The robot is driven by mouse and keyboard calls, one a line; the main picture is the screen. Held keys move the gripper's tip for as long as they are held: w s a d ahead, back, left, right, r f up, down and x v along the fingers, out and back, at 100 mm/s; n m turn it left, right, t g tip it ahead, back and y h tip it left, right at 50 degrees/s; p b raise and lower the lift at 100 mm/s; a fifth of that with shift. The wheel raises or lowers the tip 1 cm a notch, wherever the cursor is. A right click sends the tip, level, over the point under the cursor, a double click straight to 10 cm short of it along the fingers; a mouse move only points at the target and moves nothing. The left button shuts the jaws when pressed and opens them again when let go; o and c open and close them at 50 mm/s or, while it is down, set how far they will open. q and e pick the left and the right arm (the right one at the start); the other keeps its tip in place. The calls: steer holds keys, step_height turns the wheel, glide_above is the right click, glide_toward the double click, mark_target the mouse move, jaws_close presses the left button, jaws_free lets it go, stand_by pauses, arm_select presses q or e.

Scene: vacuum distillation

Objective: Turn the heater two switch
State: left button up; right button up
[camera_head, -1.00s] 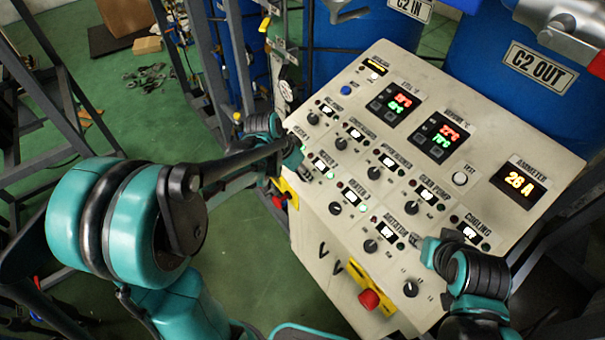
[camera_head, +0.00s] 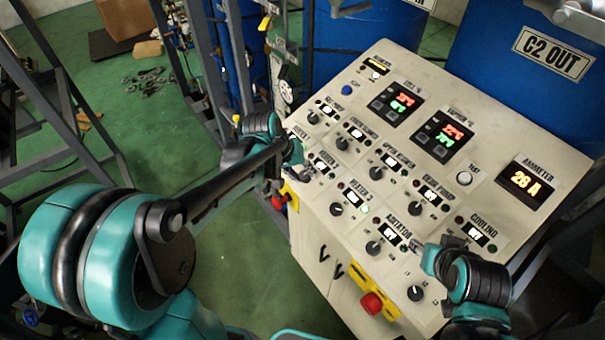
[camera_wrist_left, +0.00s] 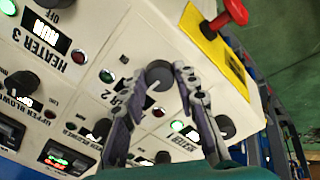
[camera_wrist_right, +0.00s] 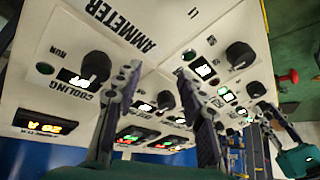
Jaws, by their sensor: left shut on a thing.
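The heater two switch is a dark round knob (camera_wrist_left: 160,74) on the sloped cream panel. In the left wrist view it sits between my left fingertips, beside a partly covered label ending in "2". My left gripper (camera_wrist_left: 157,84) is shut on this knob. In the head view, my left gripper (camera_head: 287,172) is at the panel's left edge, and the arm and gripper hide much of the area around the knob. My right gripper (camera_wrist_right: 158,74) is open and empty, with its fingers apart. It is near the agitator and cooling controls on the panel's right side.
The heater three knob (camera_head: 336,209) is close by on the panel (camera_head: 480,110), among several similar knobs and lamps. A red emergency button (camera_head: 371,303) on a yellow plate is on the panel's front. Blue drums (camera_head: 505,85) stand behind. Metal frames are at left.

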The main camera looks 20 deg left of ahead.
arm_select(q)
steer(key=shift+n, duration=0.3)
steer(key=o, duration=1.1)
steer(key=shift+o, duration=0.2)
steer(key=v, duration=1.2)
